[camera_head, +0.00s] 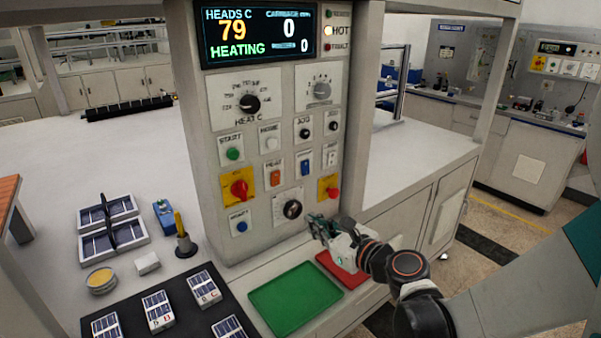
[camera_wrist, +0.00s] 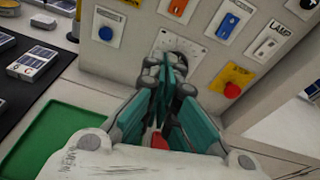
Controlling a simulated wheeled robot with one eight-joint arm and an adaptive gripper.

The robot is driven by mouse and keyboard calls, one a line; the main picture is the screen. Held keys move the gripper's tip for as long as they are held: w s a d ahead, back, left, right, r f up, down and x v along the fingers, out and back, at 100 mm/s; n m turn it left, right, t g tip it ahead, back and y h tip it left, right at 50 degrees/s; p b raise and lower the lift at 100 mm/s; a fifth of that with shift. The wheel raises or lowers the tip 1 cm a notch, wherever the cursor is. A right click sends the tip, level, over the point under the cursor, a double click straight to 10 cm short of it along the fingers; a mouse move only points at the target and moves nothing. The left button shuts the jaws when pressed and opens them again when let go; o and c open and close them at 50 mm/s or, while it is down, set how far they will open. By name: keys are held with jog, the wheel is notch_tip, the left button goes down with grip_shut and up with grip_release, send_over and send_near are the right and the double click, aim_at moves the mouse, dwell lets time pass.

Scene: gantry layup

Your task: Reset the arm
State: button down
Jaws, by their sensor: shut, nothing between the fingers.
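My gripper (camera_head: 318,222) is in front of the lower part of the control panel (camera_head: 262,182), near its bottom dial (camera_head: 292,209) and left of the lower right red knob (camera_head: 333,193). In the wrist view my gripper (camera_wrist: 172,62) has its teal fingers together with nothing between them. The fingertips overlap the dial plate in that view, and I cannot tell whether they touch it. My arm (camera_head: 385,262) reaches in from the lower right. The display (camera_head: 258,33) reads 79, HEATING and 0.
A green tray (camera_head: 295,298) and a red tray (camera_head: 345,272) lie on the ledge below my gripper. A black mat (camera_head: 130,312) with several small panels is at lower left. Two white racks (camera_head: 110,240) stand behind it. The right worktop (camera_head: 420,165) is mostly clear.

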jog(key=s+d+n+g+h, duration=0.3)
jog(key=s+d+n, duration=0.3)
jog(key=s+n, duration=0.5)
jog(key=s+d+n+g+h, duration=0.3)
jog(key=s+d+n+h, duration=0.3)
jog(key=s+n, duration=0.4)
jog(key=d+n, duration=0.1)
jog(key=n, duration=0.5)
jog(key=shift+s+r, duration=0.2)
jog(key=shift+s, duration=0.2)
